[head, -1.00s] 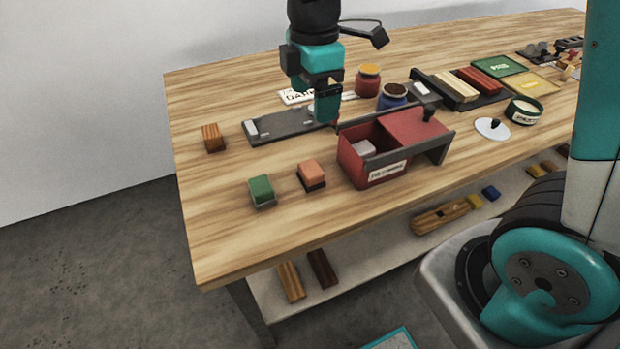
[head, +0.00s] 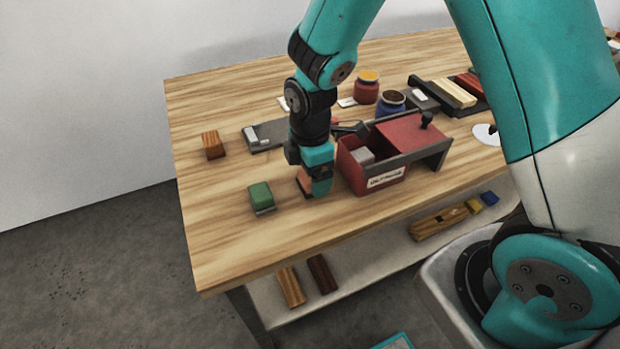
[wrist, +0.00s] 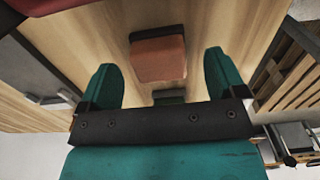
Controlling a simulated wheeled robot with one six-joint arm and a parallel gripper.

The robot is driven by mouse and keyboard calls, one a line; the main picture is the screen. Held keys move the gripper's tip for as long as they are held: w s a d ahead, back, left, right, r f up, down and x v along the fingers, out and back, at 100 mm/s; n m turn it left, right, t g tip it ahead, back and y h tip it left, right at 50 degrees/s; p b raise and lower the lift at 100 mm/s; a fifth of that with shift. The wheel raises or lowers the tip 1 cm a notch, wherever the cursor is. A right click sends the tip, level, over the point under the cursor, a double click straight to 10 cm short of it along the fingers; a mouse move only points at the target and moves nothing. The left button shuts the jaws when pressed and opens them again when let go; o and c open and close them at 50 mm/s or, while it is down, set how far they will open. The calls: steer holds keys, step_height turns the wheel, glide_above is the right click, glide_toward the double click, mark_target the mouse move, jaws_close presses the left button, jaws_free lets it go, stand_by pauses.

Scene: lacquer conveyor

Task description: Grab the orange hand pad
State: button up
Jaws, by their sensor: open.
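The orange hand pad (head: 304,182) is a small block with a dark base on the wooden table. In the head view my gripper (head: 320,190) hangs over it and hides most of it. In the wrist view the orange pad (wrist: 158,56) lies beyond and between my two teal fingers (wrist: 160,85). The fingers are apart and nothing is held between them. The gap between fingers and pad is hard to judge.
A green pad (head: 261,196) sits left of the orange one. A red box (head: 354,176) with a grey-framed front stands close on the right. The table's front left area is clear.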

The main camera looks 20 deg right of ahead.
steer(key=shift+f, duration=0.75)
steer(key=c, duration=1)
steer(key=shift+r, duration=0.1)
